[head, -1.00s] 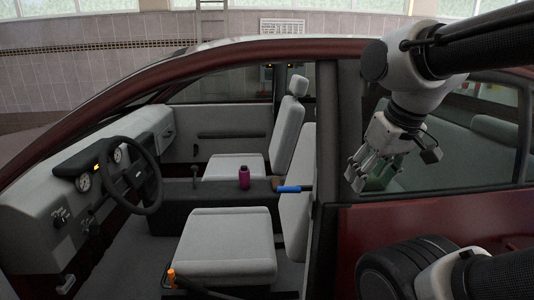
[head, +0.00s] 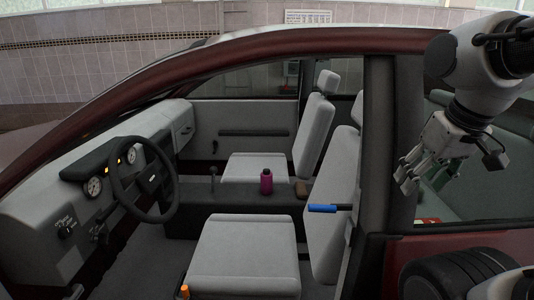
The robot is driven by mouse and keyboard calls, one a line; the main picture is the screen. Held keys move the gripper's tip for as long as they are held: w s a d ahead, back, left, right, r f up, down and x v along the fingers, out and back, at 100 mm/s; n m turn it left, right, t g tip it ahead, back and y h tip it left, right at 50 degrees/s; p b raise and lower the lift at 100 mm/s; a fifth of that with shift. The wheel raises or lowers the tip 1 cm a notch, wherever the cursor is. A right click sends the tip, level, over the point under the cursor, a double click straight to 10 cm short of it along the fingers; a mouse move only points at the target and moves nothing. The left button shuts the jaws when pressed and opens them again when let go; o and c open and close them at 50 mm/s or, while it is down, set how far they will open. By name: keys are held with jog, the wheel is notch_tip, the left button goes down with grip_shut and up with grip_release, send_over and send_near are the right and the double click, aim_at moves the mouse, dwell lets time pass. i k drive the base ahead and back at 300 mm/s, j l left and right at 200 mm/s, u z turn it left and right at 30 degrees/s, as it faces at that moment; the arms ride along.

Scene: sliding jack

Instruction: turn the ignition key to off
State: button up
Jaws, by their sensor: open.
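The car's dashboard (head: 40,205) is at the left, behind the steering wheel (head: 145,180). A dark knob (head: 66,229) with small white markings sits on the dashboard's left part. A small dark fitting (head: 101,234) sits to its right, below the wheel. Both are too small to tell whether either is the ignition key or how it is turned. My gripper (head: 403,178) is open and empty at the upper right, pointing down and left. It is far from the dashboard, to the right of the door pillar.
The dark door pillar (head: 378,140) stands between my gripper and the front cabin. The front seat (head: 243,255) fills the lower middle. A blue handle (head: 322,208), an orange-topped lever (head: 184,290) and a magenta bottle (head: 266,181) are inside. The doorway above the seat is clear.

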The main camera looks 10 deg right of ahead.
aim_at(102, 239)
jog(key=k+j+u, duration=0.2)
jog(key=j, duration=0.4)
jog(key=j+u, duration=0.15)
jog(key=j, duration=0.45)
